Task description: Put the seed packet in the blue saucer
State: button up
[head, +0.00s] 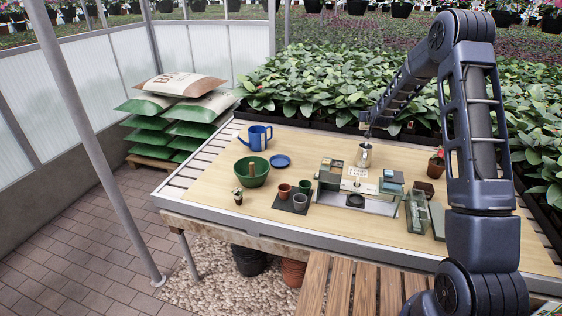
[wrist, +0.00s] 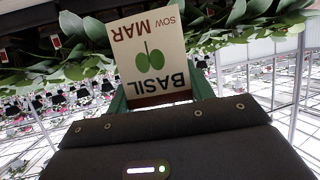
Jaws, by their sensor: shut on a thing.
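The seed packet (wrist: 152,62), a cream card with a green leaf print and the words BASIL and SOW MAR, fills the upper middle of the wrist view. My gripper (wrist: 160,98) is shut on its lower end. The blue saucer (head: 280,161) lies flat on the table, well to the left of my gripper, and looks empty.
A blue watering can (head: 256,137) and a green bowl (head: 252,172) stand left of the saucer. Leafy plants (head: 320,85) line the back edge. Bare tabletop lies right of the saucer.

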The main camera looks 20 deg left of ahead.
jog(key=s+a+n+g+y, duration=0.1)
jog(key=s+a+n+y, duration=0.1)
jog(key=a, duration=0.9)
jog(key=s+a+n+g+y, duration=0.1)
jog(key=s+a+n+y, duration=0.15)
jog(key=a, duration=0.95)
jog(key=n+g+y, duration=0.1)
jog(key=n+y, duration=0.1)
send_over(279, 161)
notch_tip(279, 161, down, 19)
jog(key=shift+s+a+f, duration=0.15)
jog(key=shift+f, duration=0.2)
jog(key=o, duration=1)
jog(key=shift+c, duration=0.2)
jog(key=shift+r, duration=0.1)
jog(key=shift+r, duration=0.15)
jog(key=v, duration=0.7)
jog(key=shift+s+d+r, duration=0.15)
jog(key=shift+d, duration=0.1)
